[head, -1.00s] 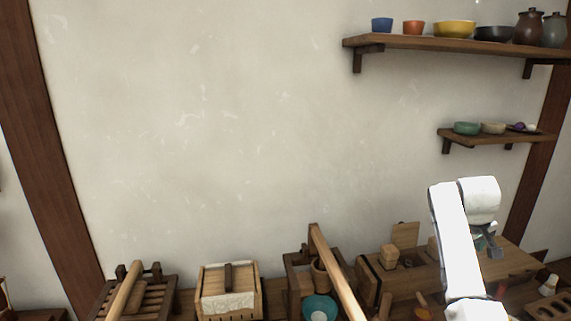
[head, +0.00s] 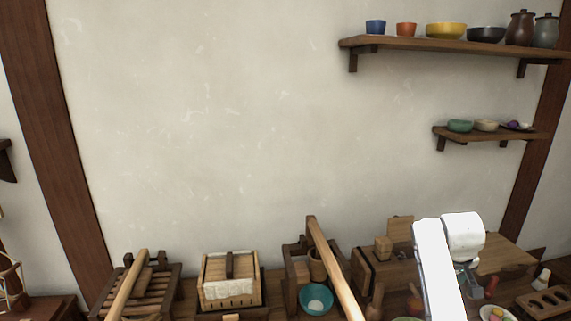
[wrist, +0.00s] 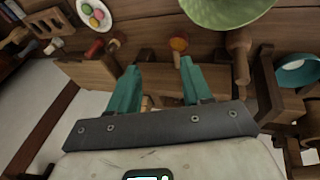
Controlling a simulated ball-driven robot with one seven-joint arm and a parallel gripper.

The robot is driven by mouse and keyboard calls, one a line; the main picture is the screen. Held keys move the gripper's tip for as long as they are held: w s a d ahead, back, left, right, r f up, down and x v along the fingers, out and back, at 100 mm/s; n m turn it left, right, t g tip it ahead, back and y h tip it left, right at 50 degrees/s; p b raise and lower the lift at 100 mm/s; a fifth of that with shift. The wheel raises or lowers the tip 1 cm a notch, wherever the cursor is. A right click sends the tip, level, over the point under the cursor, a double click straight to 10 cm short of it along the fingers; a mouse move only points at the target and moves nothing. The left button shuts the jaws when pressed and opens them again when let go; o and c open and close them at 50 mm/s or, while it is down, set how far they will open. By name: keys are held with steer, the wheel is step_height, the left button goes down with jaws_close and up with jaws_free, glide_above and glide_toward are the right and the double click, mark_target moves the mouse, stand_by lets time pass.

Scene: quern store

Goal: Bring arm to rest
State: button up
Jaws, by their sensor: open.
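My white arm rises at the lower right of the head view, bent over the right end of the workbench, and its gripper (head: 468,278) is partly hidden behind the arm. In the wrist view my gripper (wrist: 163,72) shows two teal fingers set well apart. Nothing is between them, and the wooden bench lies beyond them.
A wall shelf (head: 440,46) with bowls and jars and a smaller shelf (head: 490,135) hang above the arm. A slatted rack (head: 150,290), a wooden press box (head: 229,282) and a teal bowl (head: 316,299) stand along the bench. A green bowl (wrist: 226,12) is close to the fingers.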

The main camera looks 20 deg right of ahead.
steer(key=s+a+f+y, duration=0.1)
steer(key=s+a+f, duration=0.25)
steer(key=a, duration=0.25)
steer(key=s+a+f+n, duration=0.1)
steer(key=s+a+f, duration=0.1)
steer(key=a+f, duration=0.4)
steer(key=s+a+f+y, duration=0.1)
steer(key=s+a+f, duration=0.25)
steer(key=a, duration=0.35)
steer(key=s+a+f+n+y, duration=0.1)
steer(key=s+a+y, duration=0.1)
steer(key=s+a, duration=1.3)
steer(key=s, duration=0.4)
steer(key=shift+f+g, duration=0.4)
